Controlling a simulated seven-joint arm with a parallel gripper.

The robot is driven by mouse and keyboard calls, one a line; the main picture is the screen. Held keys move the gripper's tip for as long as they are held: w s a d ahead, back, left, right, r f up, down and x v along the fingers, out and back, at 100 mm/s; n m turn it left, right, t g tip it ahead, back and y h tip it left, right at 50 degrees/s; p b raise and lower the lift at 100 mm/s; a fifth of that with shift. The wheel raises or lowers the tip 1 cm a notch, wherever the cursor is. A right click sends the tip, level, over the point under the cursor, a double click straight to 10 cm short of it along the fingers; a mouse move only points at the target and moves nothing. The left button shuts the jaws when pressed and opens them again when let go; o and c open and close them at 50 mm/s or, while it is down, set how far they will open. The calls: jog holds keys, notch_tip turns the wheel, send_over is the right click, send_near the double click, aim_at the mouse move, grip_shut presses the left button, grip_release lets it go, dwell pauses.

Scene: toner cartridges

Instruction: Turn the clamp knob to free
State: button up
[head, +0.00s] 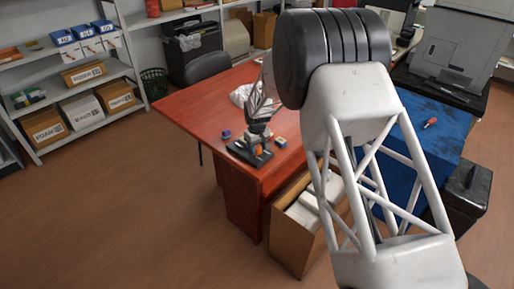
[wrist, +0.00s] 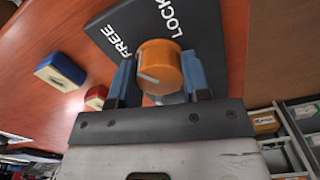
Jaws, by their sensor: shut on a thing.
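The orange clamp knob (wrist: 160,65) stands on a dark plate (wrist: 212,50) that carries the white words FREE and LOCK. A thin grey line marks the knob's near left side; I cannot tell exactly which word it points to. My gripper (wrist: 158,68) is shut on the knob, one blue-grey finger on each side. In the head view the dark plate (head: 238,149) lies near the red table's front edge, with the orange knob (head: 259,150) partly visible under my gripper (head: 258,140).
On the red table (head: 195,105), a yellow-and-blue block (head: 280,142) and a small purple-blue item (head: 226,134) lie beside the plate. An open cardboard box (head: 290,245) stands below the table edge. The table's left side is clear.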

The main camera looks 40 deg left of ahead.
aim_at(257, 147)
jog(key=shift+n, duration=1.4)
jog(key=o, duration=0.9)
jog(key=shift+r, duration=0.15)
jog(key=shift+r, duration=3.8)
